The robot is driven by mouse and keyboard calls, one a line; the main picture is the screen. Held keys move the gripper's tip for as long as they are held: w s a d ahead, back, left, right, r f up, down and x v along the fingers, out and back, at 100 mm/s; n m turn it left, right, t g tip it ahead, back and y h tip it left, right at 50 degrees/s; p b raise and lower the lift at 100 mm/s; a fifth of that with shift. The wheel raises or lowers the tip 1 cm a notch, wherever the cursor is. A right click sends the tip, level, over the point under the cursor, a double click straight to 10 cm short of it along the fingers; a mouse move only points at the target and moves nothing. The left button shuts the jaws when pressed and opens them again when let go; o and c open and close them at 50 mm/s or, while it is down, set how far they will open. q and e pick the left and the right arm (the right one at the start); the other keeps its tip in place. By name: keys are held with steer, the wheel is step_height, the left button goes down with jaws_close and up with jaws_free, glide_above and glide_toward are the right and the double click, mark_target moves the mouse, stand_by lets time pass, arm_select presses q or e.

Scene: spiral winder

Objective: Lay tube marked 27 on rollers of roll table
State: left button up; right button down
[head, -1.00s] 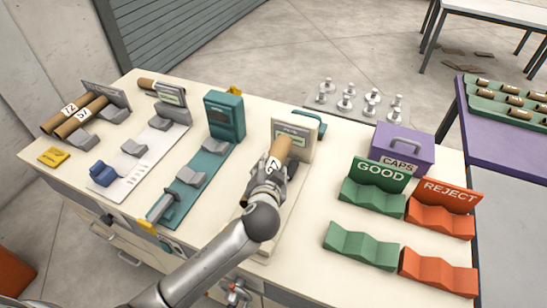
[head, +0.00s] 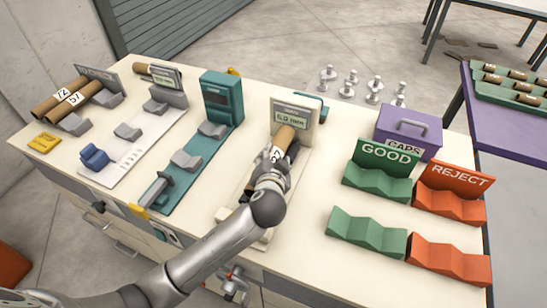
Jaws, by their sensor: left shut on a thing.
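A brown cardboard tube (head: 287,134) with a white label lies in my left gripper (head: 272,160). The label is partly covered by the fingers; a 7 seems to show, but I cannot read the full number. The gripper is shut around the tube's near part, and the far end points at a display. The pale device (head: 251,215) with this grey display (head: 292,119), likely the roll table, lies under the gripper and tube. My arm hides its middle, so I cannot see rollers or whether the tube touches them. My right gripper is not in view.
Two marked tubes (head: 60,100) lie on grey cradles at the left. A teal gauge (head: 222,97) stands left of the gripper. Green GOOD cradles (head: 366,234), red REJECT cradles (head: 448,260) and a purple CAPS box (head: 409,134) stand right.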

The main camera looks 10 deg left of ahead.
arm_select(q)
steer(key=shift+f+b, duration=0.3)
steer(key=shift+f, duration=0.5)
steer(key=o, duration=1.1)
steer(key=shift+s, duration=0.15)
steer(key=v, duration=1.1)
steer(key=shift+s+d+r, duration=0.1)
steer(key=shift+s+r, duration=0.05)
steer(key=shift+s, duration=0.2)
